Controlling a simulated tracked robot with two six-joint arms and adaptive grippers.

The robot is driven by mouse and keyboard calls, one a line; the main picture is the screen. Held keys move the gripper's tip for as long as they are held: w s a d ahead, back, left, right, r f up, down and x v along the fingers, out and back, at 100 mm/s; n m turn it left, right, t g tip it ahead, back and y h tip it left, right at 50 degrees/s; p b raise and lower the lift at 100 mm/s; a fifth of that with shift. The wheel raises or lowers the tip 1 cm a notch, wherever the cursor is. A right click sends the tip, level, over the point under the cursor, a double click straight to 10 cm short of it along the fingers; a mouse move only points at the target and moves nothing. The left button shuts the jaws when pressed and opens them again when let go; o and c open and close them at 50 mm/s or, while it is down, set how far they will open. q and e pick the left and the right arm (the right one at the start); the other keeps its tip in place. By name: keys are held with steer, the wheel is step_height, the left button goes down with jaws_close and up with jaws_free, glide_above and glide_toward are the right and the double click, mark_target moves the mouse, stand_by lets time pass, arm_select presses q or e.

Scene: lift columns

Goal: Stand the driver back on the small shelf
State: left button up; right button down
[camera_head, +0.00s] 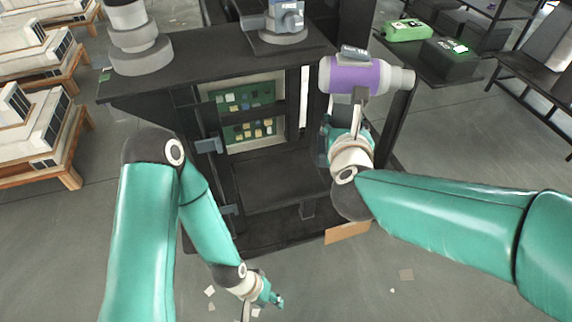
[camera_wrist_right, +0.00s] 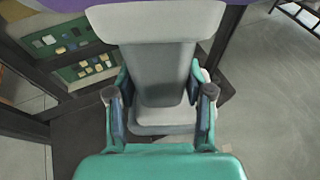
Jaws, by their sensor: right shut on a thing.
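The driver (camera_head: 357,77) has a purple body with light grey ends and a dark block on top. It is held in the air, its body lying roughly level, in front of the right end of the dark bench. My right gripper (camera_head: 347,120) is below the body, and in the right wrist view its fingers (camera_wrist_right: 159,100) are shut on both sides of the driver's grey handle (camera_wrist_right: 158,72). A small dark shelf (camera_head: 400,62) is behind and to the right. My left gripper (camera_head: 262,306) hangs low at the bottom, its fingers too small to read.
The dark bench (camera_head: 215,62) carries a grey cylindrical device (camera_head: 138,45) and a blue-grey tool (camera_head: 287,20). The shelf holds a green device (camera_head: 405,30) and a black box (camera_head: 450,58). Green boards (camera_head: 245,95) show inside the bench. Wooden pallets stand left.

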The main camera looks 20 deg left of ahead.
steer(key=s+a+r+n+g+y+p, duration=0.1)
steer(key=s+a+r+n+y+p, duration=0.15)
steer(key=a+r, duration=0.4)
steer(key=s+a+r+n+g+y+p, duration=0.1)
steer(key=s+a+r+n+y, duration=0.15)
steer(key=a+r, duration=0.4)
step_height(320, 180, down, 18)
steer(key=s+d+b, duration=0.1)
steer(key=b, duration=1.2)
steer(key=shift+r+m+b, duration=0.25)
steer(key=shift+m+b, duration=0.05)
steer(key=shift+b, duration=0.1)
steer(key=shift+c, duration=2.2)
jaws_free()
steer(key=shift+s+f, duration=0.1)
steer(key=shift+f, duration=0.1)
steer(key=p+v, duration=0.2)
steer(key=v, duration=1)
